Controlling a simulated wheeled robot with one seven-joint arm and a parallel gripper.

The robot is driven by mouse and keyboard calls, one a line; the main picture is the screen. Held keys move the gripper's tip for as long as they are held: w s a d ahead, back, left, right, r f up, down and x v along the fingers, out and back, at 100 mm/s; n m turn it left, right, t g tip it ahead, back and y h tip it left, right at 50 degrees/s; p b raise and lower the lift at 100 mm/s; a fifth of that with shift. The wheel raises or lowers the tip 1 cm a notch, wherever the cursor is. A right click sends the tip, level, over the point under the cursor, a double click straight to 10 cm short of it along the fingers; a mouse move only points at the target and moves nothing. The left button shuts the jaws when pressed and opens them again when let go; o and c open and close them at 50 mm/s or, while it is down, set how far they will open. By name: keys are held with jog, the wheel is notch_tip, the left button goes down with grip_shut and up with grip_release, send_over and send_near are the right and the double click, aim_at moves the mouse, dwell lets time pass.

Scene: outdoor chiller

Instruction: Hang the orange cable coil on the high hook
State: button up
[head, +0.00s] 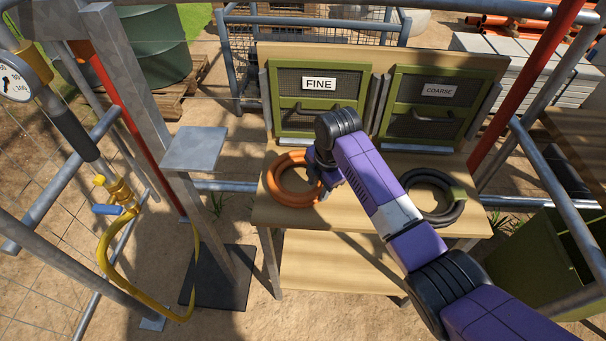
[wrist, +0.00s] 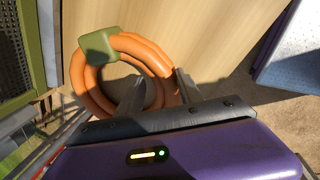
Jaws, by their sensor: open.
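The orange cable coil (head: 272,184) lies flat on the wooden workbench, left of centre. In the wrist view the coil (wrist: 82,92) carries an olive-green block-like tie (wrist: 99,45). My gripper (head: 327,184) is at the coil's right side in the head view. In the wrist view my open gripper (wrist: 158,78) has one finger over the coil's hole and the other just outside its ring, with part of the ring between them. I cannot tell whether the fingers touch it. I cannot make out a high hook in either view.
A black coil (head: 434,212) lies on the bench (head: 345,232) at right. FINE (head: 318,84) and COARSE (head: 438,90) panels stand behind. A grey post with a flat plate (head: 196,147), a gauge (head: 14,84) and a yellow hose (head: 112,270) are at left.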

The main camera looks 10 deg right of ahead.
jog(key=shift+w+f, duration=0.15)
jog(key=shift+f, duration=0.55)
grip_shut()
jog(key=shift+r, duration=0.1)
dwell(0.8)
